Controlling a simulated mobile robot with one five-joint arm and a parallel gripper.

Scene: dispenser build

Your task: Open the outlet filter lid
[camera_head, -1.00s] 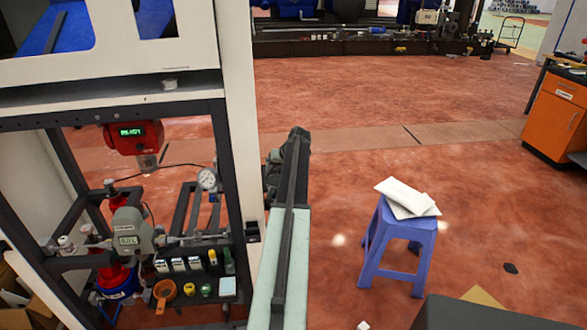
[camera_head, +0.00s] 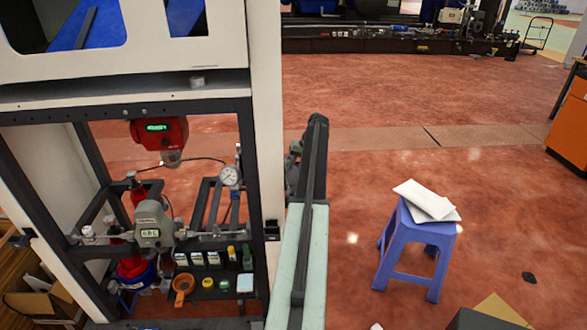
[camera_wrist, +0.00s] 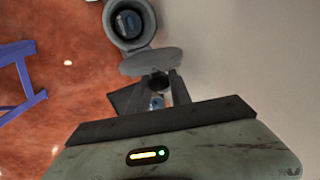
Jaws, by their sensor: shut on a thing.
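The grey round outlet filter (camera_wrist: 128,20) is at the top of the wrist view, on the pale panel. Its round mouth shows a dark bluish inside. The lid (camera_wrist: 150,62), a grey flap, stands just below the mouth, seen almost edge-on and swung away from it. My gripper (camera_wrist: 160,88) is below the lid, its fingers shut on the lid's near part; the exact contact is partly hidden. In the head view my arm hides my gripper and most of the filter beside the white post.
The dispenser frame, with its white post (camera_head: 262,120), stands left of my arm. Inside are a red meter (camera_head: 158,132), a gauge (camera_head: 229,176) and several small bottles. A blue stool (camera_head: 418,240) with white papers (camera_head: 427,200) stands to the right. Red floor is open behind.

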